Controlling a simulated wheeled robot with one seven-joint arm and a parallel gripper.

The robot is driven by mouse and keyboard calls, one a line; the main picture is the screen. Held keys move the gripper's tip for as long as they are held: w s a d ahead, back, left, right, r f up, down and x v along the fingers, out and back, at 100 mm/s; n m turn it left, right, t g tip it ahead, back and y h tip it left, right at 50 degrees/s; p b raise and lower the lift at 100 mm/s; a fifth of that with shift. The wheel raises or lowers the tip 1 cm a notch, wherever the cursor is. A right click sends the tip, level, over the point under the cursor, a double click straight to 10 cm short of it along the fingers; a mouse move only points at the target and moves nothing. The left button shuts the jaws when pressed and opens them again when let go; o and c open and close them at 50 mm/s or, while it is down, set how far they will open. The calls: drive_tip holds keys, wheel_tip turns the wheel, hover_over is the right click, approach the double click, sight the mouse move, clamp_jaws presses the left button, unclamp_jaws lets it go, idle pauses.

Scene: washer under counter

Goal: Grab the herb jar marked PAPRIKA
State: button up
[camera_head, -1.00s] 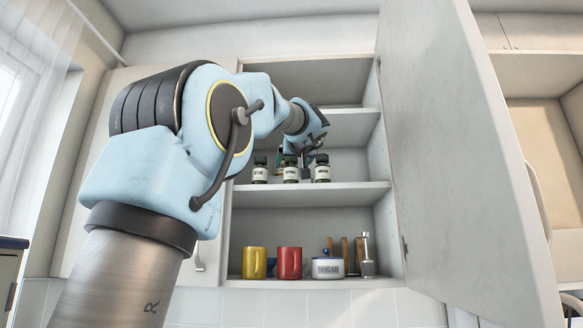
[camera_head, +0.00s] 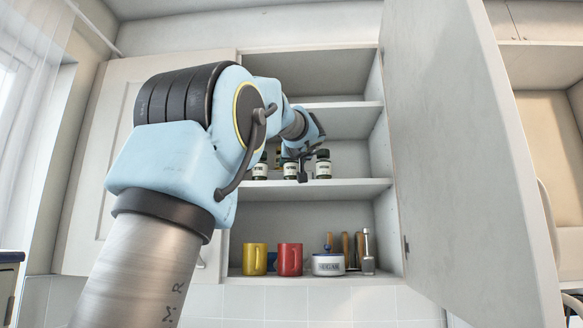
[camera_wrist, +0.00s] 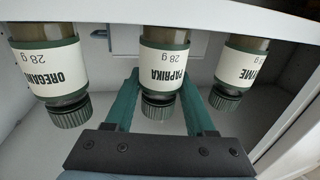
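The PAPRIKA jar (camera_wrist: 164,62) is the middle of three herb jars, with a green cap and a white label. It appears upside down in the wrist view. It also shows in the head view (camera_head: 290,170), partly behind my gripper. My gripper (camera_wrist: 160,78) is open, with one green finger on each side of the PAPRIKA jar and visible gaps beside its cap. In the head view my gripper (camera_head: 302,163) is in front of the shelf, by the middle and right jars.
The OREGANO jar (camera_wrist: 50,70) and the THYME jar (camera_wrist: 240,68) stand on either side, close to the fingers. The shelf (camera_head: 340,187) lies beneath. Below are a yellow mug (camera_head: 254,260), a red mug (camera_head: 289,260) and a sugar pot (camera_head: 327,265). An open cabinet door (camera_head: 450,150) stands at right.

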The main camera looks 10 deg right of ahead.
clamp_jaws()
drive_tip(key=shift+r, duration=0.2)
idle(0.3)
drive_tip(key=shift+r+p, duration=0.6)
drive_tip(key=shift+r, duration=1.05)
drive_tip(key=shift+f, duration=0.15)
drive_tip(key=shift+s, duration=0.55)
